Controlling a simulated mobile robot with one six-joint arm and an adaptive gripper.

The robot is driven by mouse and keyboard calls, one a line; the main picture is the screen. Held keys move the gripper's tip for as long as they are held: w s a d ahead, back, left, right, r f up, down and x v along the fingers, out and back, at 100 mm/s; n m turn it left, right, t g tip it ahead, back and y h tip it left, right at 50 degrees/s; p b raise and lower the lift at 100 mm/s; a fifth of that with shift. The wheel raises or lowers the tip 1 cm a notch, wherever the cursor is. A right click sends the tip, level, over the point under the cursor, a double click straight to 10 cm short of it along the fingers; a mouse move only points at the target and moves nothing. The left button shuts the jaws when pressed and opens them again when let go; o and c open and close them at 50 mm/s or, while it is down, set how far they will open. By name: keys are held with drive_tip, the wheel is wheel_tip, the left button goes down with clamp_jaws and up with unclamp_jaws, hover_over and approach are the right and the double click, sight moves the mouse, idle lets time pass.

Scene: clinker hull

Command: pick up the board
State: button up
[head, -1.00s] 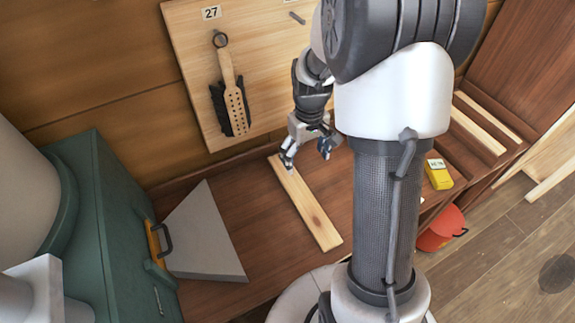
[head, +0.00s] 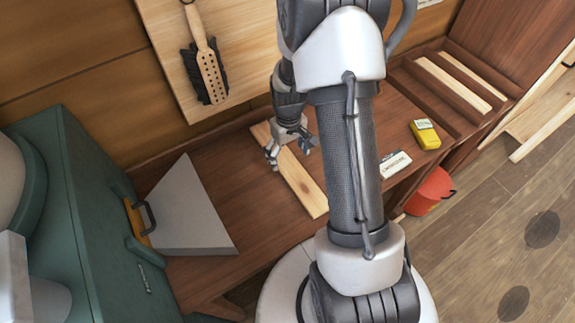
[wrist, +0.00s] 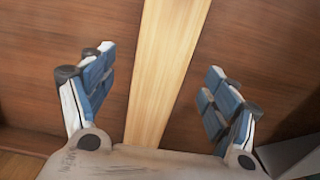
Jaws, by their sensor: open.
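The board (head: 299,181) is a pale, narrow wooden plank lying flat on the brown bench top. Its near end is in plain view in the head view; its far part is partly hidden by my gripper. My gripper (head: 290,160) is open over the far half of the board. In the wrist view the board (wrist: 165,60) runs between the two spread fingers of my gripper (wrist: 155,95). Bare bench shows on both sides of it, and neither finger appears to touch it.
A grey wedge-shaped piece (head: 187,215) and a green case (head: 95,220) stand left of the board. A backboard with a hanging brush (head: 205,65) rises behind. A yellow box (head: 425,134) and a white card (head: 394,163) lie right. A red bucket (head: 428,190) is on the floor.

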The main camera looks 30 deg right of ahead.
sight(287, 164)
wheel_tip(287, 164, down, 4)
drive_tip(key=shift+a+r+b, duration=0.15)
drive_tip(key=shift+b, duration=0.3)
drive_tip(key=shift+r, duration=0.1)
drive_tip(key=shift+c, duration=0.5)
drive_tip(key=c, duration=1.2)
